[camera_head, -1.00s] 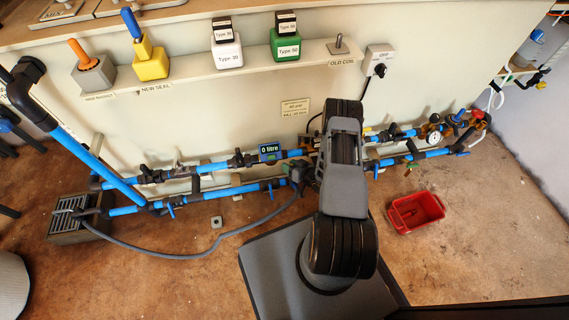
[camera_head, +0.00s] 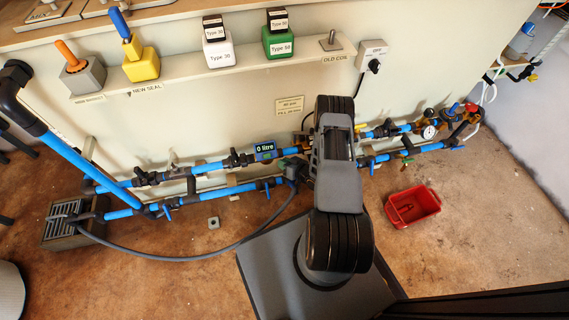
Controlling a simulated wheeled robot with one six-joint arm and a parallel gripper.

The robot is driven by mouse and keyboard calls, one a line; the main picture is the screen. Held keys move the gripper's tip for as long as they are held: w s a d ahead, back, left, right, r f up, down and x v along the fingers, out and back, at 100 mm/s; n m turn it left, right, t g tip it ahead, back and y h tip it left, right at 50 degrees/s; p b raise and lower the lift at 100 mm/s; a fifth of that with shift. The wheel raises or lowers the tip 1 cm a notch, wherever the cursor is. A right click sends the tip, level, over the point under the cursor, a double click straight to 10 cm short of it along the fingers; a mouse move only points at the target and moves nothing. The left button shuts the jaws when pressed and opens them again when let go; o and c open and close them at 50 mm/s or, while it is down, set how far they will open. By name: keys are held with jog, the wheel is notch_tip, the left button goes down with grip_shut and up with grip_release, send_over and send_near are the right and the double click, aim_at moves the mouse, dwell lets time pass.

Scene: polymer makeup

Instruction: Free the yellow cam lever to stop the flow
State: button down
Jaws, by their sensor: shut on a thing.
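My arm stands over the middle of the blue pipework and hides my gripper, so I cannot see the jaws or what they touch. A small yellow piece (camera_head: 360,127) shows just right of my arm, on the upper pipe line. It may be part of the yellow cam lever, but it is too small and too covered to tell its position. The flow meter (camera_head: 265,151) left of my arm reads "0 litre". The upper blue pipe (camera_head: 210,169) and lower blue pipe (camera_head: 235,188) run along the wall behind my arm.
A red tray (camera_head: 412,207) stands on the floor at right. A grey hose (camera_head: 190,257) loops from the drain box (camera_head: 72,232) to the pipes. Valves and a gauge (camera_head: 429,132) crowd the right end. A shelf (camera_head: 190,80) with bottles runs above. Floor at right is mostly free.

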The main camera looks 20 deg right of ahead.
jog(key=shift+s+r+n+t+b, duration=0.2)
jog(key=shift+r+n+t+b, duration=0.15)
jog(key=shift+t, duration=0.25)
jog(key=c, duration=1.1)
grip_release()
jog(key=shift+s, duration=0.1)
